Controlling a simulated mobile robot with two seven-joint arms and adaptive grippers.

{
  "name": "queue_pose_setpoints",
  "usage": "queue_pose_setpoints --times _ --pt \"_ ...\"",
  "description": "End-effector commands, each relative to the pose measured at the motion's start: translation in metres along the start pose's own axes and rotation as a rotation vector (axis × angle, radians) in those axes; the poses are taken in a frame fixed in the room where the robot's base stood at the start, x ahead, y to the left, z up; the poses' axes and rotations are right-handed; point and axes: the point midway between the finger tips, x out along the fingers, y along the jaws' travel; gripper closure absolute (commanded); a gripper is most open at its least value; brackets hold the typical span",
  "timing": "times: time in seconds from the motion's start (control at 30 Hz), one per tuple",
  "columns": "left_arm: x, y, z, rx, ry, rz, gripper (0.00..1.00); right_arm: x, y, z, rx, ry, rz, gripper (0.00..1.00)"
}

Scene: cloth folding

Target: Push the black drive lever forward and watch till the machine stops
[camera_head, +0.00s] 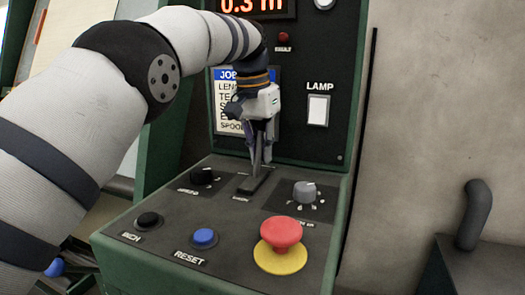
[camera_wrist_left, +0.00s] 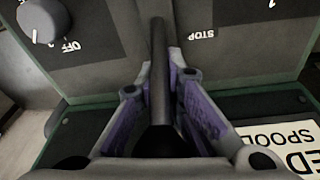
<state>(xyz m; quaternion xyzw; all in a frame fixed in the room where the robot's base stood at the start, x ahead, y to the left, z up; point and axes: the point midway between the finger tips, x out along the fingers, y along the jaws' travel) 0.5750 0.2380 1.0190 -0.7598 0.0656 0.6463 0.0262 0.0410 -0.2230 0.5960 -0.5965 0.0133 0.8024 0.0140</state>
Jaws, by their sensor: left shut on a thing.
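The black drive lever (camera_wrist_left: 158,65) stands up between the purple-padded fingers of my left gripper (camera_wrist_left: 161,82) in the left wrist view. In the head view my left gripper (camera_head: 259,150) reaches down over the lever's slot plate (camera_head: 254,183) in the middle of the sloped panel. It is shut on the lever and hides most of it there. The word STOP shows beside the lever in the wrist view. The machine's red display (camera_head: 252,5) is cut off at the top and reads about "0.3 m". My right gripper is not in view.
A red mushroom button (camera_head: 281,232) on a yellow base, a blue RESET button (camera_head: 204,238), and a black button (camera_head: 148,220) sit in front. A black knob (camera_head: 203,175) and a grey knob (camera_head: 304,192) flank the lever. A LAMP switch (camera_head: 318,110) and job card (camera_head: 228,105) are behind.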

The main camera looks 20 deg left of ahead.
Motion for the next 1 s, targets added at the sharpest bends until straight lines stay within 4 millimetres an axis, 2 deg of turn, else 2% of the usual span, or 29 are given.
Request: queue_pose_setpoints --times 0.1,0.13,0.2,0.23,0.77,0.87,1.0 --pt "0.002 0.0 -0.001 0.0 0.001 0.002 1.0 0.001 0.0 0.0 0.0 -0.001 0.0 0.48" --pt "0.002 0.0 -0.001 0.0 0.001 0.002 0.89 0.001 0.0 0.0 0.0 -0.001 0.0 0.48" --pt "0.002 0.0 -0.001 0.0 0.0 0.002 0.73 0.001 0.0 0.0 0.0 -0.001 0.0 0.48" --pt "0.002 0.0 -0.001 0.0 0.0 0.001 0.69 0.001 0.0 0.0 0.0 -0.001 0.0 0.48" --pt "-0.003 0.001 0.004 0.0 -0.001 -0.001 0.69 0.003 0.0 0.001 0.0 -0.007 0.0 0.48" --pt "-0.01 0.003 0.01 0.002 0.021 -0.003 0.69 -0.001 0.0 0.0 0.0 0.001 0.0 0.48" --pt "-0.022 0.006 0.018 0.01 0.106 -0.014 0.69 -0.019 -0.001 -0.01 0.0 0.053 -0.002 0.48"
